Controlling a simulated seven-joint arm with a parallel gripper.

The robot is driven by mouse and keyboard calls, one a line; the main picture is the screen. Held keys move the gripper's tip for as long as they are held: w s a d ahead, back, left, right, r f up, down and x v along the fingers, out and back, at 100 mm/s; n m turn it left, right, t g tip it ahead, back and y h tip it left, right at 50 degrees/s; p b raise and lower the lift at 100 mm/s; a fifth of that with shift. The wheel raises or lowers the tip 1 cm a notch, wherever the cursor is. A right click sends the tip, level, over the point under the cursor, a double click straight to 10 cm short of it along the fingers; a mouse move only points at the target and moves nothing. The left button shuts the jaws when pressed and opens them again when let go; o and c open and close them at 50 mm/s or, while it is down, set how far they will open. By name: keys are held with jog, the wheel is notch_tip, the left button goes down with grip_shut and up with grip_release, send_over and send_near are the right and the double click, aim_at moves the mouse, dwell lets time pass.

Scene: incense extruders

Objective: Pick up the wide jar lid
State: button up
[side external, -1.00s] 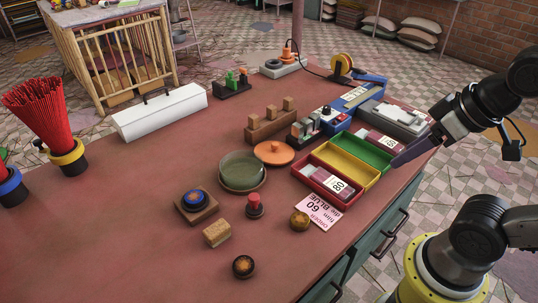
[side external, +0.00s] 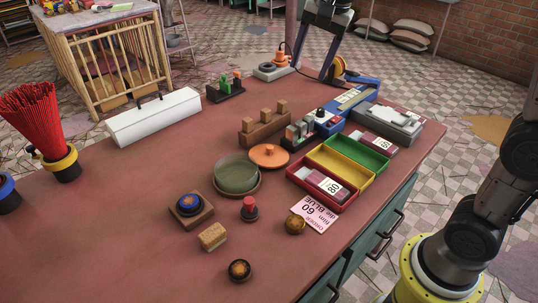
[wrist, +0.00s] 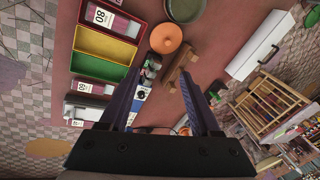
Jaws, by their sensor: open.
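The wide jar lid, an orange disc with a small knob (side external: 269,154), lies flat on the red-brown table beside a round green dish (side external: 237,174). In the wrist view the lid (wrist: 166,38) is beyond my fingertips, near the picture's top middle, with nothing between the fingers. My gripper (side external: 313,69) is open and empty above the far part of the table, well behind the lid. In the wrist view its two dark fingers (wrist: 160,76) stand apart.
A wooden block with pegs (side external: 264,127) stands just behind the lid. A white box (side external: 153,115) is at far left. The left front table is mostly clear.

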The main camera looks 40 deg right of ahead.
jog(key=w+f+m+g, duration=0.1)
jog(key=w+f, duration=0.3)
jog(key=w, duration=0.3)
jog(key=g, duration=0.2)
send_over(269, 147)
jog(key=f, duration=1.9)
jog(key=shift+s+a, duration=0.2)
jog(key=shift+a, duration=0.1)
jog(key=shift+w+d+f, duration=0.1)
jog(key=shift+d+f, duration=0.1)
jog(key=shift+f, duration=1.35)
jog(key=shift+w+d+f, duration=0.1)
jog(key=shift+d+f, duration=0.1)
jog(key=shift+f, duration=1.35)
grip_shut()
